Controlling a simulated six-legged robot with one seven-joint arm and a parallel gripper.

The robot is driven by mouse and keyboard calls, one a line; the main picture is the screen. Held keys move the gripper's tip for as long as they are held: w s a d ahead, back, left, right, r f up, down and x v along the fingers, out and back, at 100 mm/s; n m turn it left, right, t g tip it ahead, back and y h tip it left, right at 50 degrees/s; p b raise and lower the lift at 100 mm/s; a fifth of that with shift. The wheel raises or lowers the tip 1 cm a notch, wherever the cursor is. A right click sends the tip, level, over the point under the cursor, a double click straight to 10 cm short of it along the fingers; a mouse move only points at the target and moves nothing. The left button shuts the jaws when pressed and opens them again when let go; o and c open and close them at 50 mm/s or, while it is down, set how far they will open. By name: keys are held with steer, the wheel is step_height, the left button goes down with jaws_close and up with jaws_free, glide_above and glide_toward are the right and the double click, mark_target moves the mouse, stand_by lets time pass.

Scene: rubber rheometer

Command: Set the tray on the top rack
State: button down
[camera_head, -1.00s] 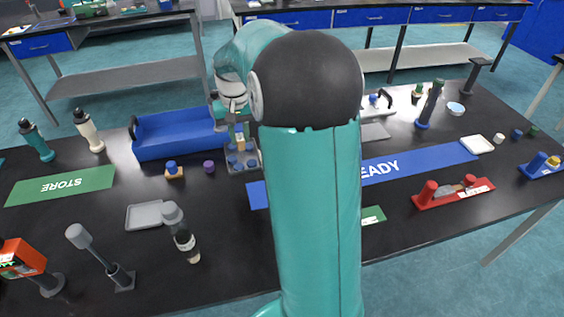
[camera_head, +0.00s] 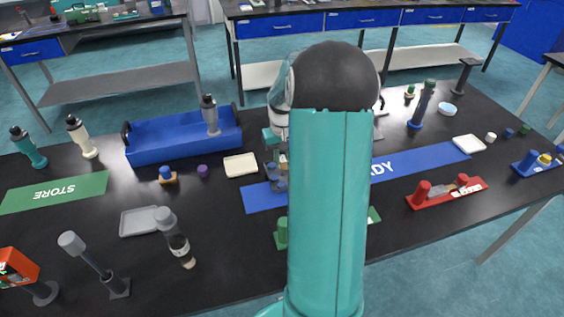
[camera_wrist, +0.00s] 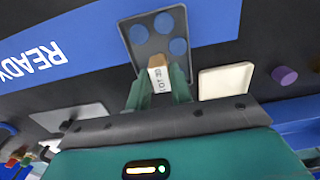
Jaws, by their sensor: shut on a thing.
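A small grey tray (camera_wrist: 136,36) with round blue pieces and an upright pale tag (camera_wrist: 158,75) shows in the wrist view. My gripper (camera_wrist: 160,88) is shut on the tag, its teal fingers on either side. In the head view the tray (camera_head: 271,170) is over or on the left part of the blue READY mat (camera_head: 420,160), largely hidden behind my arm. My gripper (camera_head: 281,160) shows there only in part. I cannot tell whether the tray touches the mat. I cannot make out a top rack in either view.
A cream tile (camera_head: 240,165) lies left of the tray; it also shows in the wrist view (camera_wrist: 225,80). A blue bin (camera_head: 165,144), a purple piece (camera_head: 202,171) and a green STORE mat (camera_head: 55,191) are further left. A red holder (camera_head: 448,196) stands at right.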

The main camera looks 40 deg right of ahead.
steer(key=shift+a+f, duration=0.1)
steer(key=shift+f, duration=1.05)
steer(key=shift+f, duration=0.15)
steer(key=c, duration=1.3)
jaws_free()
steer(key=shift+o, duration=0.2)
